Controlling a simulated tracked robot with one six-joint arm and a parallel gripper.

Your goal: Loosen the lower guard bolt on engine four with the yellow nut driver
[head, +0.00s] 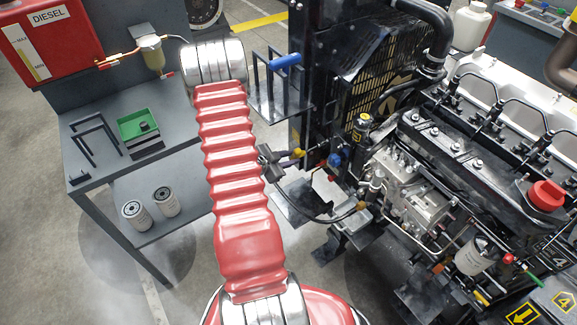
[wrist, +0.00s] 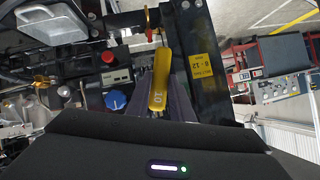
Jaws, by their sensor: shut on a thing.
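My gripper (head: 284,160) is at the end of my red arm, low beside the front of the engine (head: 450,150) marked 4. In the wrist view my gripper (wrist: 162,92) is shut on the yellow nut driver (wrist: 159,82), whose handle reads 10 and points away from the wrist. The driver's yellow end (head: 299,153) also shows in the head view, close to the black radiator frame (head: 305,95). Beyond it in the wrist view is a small orange-gold part (wrist: 152,20); I cannot tell whether the driver touches it. I cannot make out the lower guard bolt with certainty.
A black post (wrist: 208,70) with a yellow 8-12 label stands just right of the driver. A blue knob (wrist: 116,100) is to its left. A grey bench (head: 90,140) holds a green tray (head: 133,122); two filters (head: 150,207) stand on its lower shelf.

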